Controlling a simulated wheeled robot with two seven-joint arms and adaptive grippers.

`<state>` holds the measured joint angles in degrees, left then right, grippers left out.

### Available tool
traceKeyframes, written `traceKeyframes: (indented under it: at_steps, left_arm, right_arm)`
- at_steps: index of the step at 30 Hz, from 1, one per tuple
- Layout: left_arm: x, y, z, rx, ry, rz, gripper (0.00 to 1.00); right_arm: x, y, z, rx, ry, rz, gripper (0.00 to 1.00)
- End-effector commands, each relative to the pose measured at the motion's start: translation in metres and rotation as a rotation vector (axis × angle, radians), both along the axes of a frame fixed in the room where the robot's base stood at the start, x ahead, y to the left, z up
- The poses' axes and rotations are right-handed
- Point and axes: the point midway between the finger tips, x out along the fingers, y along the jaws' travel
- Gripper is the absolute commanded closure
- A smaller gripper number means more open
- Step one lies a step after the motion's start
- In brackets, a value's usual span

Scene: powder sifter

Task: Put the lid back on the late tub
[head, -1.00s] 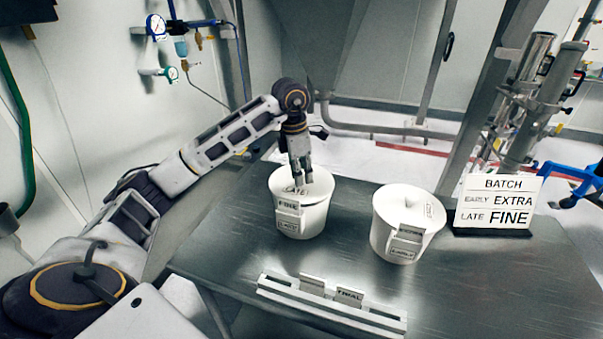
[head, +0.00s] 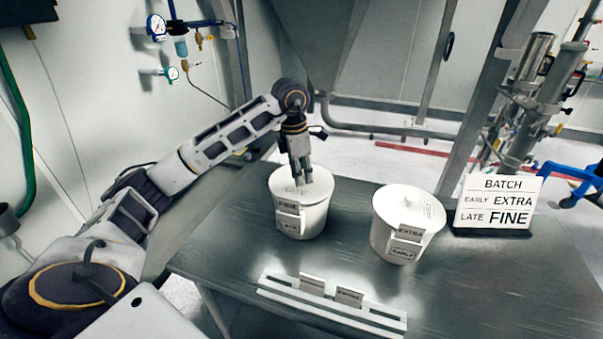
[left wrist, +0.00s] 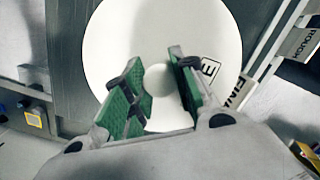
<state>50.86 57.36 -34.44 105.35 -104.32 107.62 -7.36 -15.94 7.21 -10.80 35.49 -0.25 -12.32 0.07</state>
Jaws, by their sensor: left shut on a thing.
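The late tub (head: 314,220) is a white tub on the steel table, with a FINE card and a LATE label on its front. Its round white lid (head: 321,184) lies over the tub's mouth and looks level, with no clear gap at the rim. My left gripper (head: 301,181) points down at the middle of the lid and is shut on the lid's knob. In the left wrist view the green-padded fingers (left wrist: 160,90) stand either side of the round knob (left wrist: 158,78). My right gripper is not in view.
The early tub (head: 387,238), lidded, with an EXTRA card, stands to the right. A card rack (head: 330,307) lies at the table's front. A BATCH sign (head: 497,204) reads early extra, late fine. Bare table (head: 490,280) lies at front right.

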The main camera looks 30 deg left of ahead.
Motion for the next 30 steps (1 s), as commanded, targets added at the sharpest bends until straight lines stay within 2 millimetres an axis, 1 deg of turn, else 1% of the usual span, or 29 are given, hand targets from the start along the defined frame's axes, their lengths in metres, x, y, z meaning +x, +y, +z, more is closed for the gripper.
traceKeyframes:
  at_steps: [9, 16, 22, 30]
  left_arm:
    - [0.0, 0.0, 0.0, -0.001, 0.001, 0.0, 0.97]
    - [0.0, 0.0, -0.003, 0.001, 0.001, 0.0, 0.97]
    - [0.0, 0.0, -0.003, 0.0, 0.001, 0.0, 0.97]
    - [0.0, 0.0, -0.003, -0.001, 0.001, 0.0, 0.97]
  right_arm:
    - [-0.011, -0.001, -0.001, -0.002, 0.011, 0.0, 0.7]
    - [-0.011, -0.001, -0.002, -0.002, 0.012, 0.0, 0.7]
    - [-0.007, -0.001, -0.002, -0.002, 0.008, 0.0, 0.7]
    - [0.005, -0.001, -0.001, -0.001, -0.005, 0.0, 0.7]
